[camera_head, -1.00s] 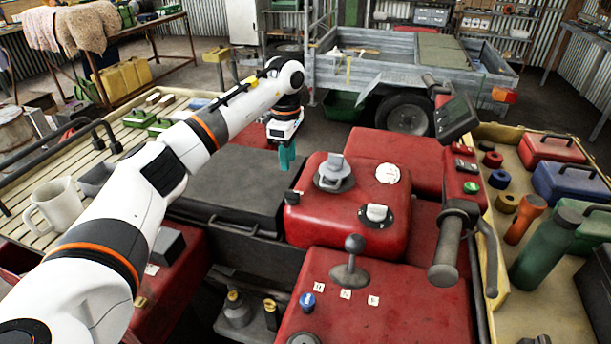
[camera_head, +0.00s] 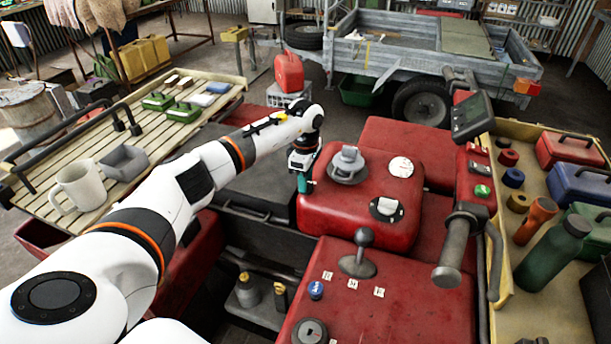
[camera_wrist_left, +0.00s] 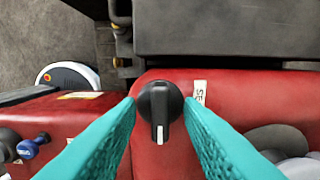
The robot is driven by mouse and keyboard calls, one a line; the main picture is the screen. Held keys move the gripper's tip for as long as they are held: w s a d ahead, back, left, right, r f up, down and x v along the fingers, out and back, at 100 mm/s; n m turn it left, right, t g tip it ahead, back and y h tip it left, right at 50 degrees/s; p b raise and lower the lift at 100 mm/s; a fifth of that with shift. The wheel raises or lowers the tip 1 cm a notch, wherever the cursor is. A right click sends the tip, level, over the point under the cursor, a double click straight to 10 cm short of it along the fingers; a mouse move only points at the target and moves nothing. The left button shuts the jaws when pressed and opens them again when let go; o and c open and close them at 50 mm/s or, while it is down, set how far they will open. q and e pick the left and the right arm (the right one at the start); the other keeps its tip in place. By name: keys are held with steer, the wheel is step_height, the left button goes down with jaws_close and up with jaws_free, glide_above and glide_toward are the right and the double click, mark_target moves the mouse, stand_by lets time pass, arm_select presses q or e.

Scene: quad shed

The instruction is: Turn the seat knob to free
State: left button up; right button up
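The seat knob (camera_wrist_left: 159,108) is a round black knob with a white pointer line, on the side of the red body (camera_wrist_left: 230,105). Its pointer points toward the bottom of the left wrist view. A white label (camera_wrist_left: 200,92) starting with "SE" is beside it, partly hidden by a finger. My left gripper (camera_wrist_left: 161,101) is open, with one teal finger on each side of the knob. I cannot tell whether the fingers touch it. In the head view my left gripper (camera_head: 303,182) is at the left edge of the red body and hides the knob. My right gripper is not in view.
A grey dial (camera_head: 347,165), a white-tabbed switch (camera_head: 386,207) and a lever (camera_head: 360,255) stand on the red surfaces nearby. A dark flat rack (camera_head: 245,165) is left of the gripper. A handlebar grip (camera_head: 455,248) stands at the right.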

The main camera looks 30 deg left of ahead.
arm_select(q)
steer(key=shift+f, duration=0.1)
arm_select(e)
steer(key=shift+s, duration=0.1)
arm_select(q)
jaws_close()
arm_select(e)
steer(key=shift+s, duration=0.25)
arm_select(q)
steer(key=shift+n, duration=0.4)
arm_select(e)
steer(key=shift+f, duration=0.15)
arm_select(q)
steer(key=shift+n+b, duration=0.45)
steer(key=shift+n, duration=0.65)
steer(key=n, duration=0.3)
steer(key=shift+w+n+b, duration=0.1)
steer(key=shift+n+b, duration=0.2)
steer(key=shift+b, duration=0.05)
steer(key=n, duration=1.1)
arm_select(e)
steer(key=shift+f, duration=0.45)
arm_select(q)
steer(key=shift+n, duration=0.4)
